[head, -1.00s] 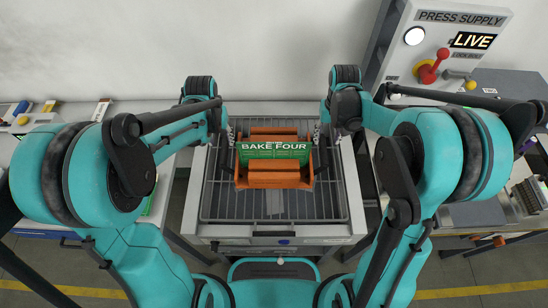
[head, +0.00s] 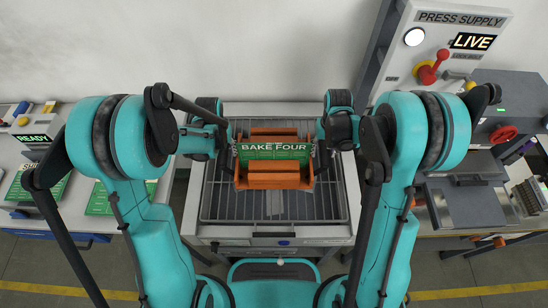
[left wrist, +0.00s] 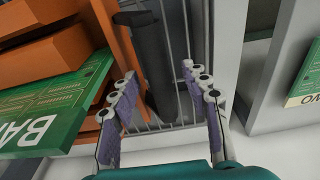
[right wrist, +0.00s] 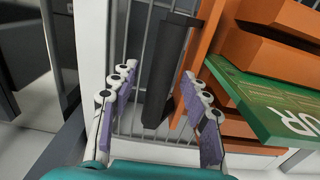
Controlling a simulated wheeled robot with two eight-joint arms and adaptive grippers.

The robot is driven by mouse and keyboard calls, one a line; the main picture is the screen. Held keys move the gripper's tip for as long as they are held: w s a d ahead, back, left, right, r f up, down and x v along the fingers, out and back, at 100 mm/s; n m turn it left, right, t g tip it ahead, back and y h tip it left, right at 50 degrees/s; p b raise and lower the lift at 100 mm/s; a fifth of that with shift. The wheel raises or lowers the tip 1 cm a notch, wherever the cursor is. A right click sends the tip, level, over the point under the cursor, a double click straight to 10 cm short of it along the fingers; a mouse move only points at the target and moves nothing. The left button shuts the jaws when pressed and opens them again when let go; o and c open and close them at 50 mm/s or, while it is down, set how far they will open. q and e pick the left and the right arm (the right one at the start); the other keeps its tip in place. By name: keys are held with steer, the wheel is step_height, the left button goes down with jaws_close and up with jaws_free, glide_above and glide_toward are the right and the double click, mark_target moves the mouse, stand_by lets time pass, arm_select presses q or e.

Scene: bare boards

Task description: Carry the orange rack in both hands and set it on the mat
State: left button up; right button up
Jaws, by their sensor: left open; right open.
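The orange rack (head: 274,181) sits on a wire grate (head: 225,207) in the middle of the head view. It carries a green board (head: 273,151) lettered "BAKE FOUR". A dark bar handle stands at each side: the left one (left wrist: 150,50) in the left wrist view, the right one (right wrist: 166,70) in the right wrist view. My left gripper (left wrist: 160,100) is open, with its fingers on either side of the left handle's line. My right gripper (right wrist: 158,100) is open likewise at the right handle. Contact cannot be told. I cannot identify the mat in these views.
A "READY" station (head: 36,140) with green boards stands at left. A "PRESS SUPPLY" panel (head: 445,50) with a red lever rises at back right. A press with a dark grey plate (head: 474,207) stands at right. A wall closes the back.

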arm_select(q)
jaws_close()
arm_select(e)
jaws_close()
arm_select(q)
steer(key=shift+r, duration=0.2)
arm_select(e)
steer(key=shift+r, duration=0.2)
